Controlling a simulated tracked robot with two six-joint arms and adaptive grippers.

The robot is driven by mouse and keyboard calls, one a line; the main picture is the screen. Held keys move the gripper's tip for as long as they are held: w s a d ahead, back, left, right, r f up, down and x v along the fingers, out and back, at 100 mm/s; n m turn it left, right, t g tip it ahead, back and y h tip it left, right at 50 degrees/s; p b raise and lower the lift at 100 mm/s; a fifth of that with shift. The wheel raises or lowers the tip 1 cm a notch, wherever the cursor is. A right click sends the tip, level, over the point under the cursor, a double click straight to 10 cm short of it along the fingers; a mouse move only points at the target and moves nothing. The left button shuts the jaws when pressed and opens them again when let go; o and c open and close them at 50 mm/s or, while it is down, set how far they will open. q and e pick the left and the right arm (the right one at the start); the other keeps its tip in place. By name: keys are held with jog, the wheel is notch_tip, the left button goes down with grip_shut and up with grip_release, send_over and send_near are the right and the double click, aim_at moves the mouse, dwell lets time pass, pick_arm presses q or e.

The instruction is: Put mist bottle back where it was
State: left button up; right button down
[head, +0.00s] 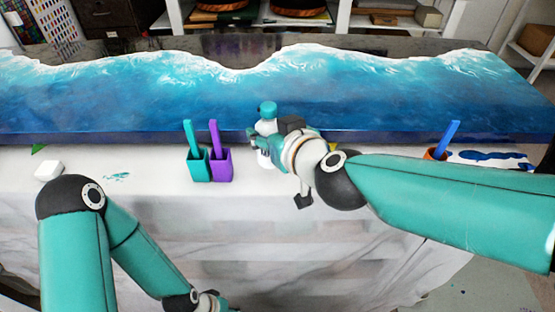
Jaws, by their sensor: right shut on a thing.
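The mist bottle (267,126) is white with a teal top. It is upright at the middle of the white-covered table's back part, in front of the blue resin slab (400,95). My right gripper (262,141) reaches in from the right and is shut on the bottle's body, hiding part of it. I cannot tell whether the bottle's base touches the table. My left gripper (212,301) is low at the bottom edge, away from the bottle; its fingers are not clear.
Teal (198,166) and purple (221,164) cups with sticks stand just left of the bottle. A white block (48,170) lies at the far left. The front cloth (290,245) is clear.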

jog(key=shift+f+b, duration=1.9)
jog(key=shift+f, duration=0.3)
jog(key=shift+r, duration=0.1)
jog(key=shift+c, duration=2.3)
grip_release()
jog(key=shift+s, duration=0.1)
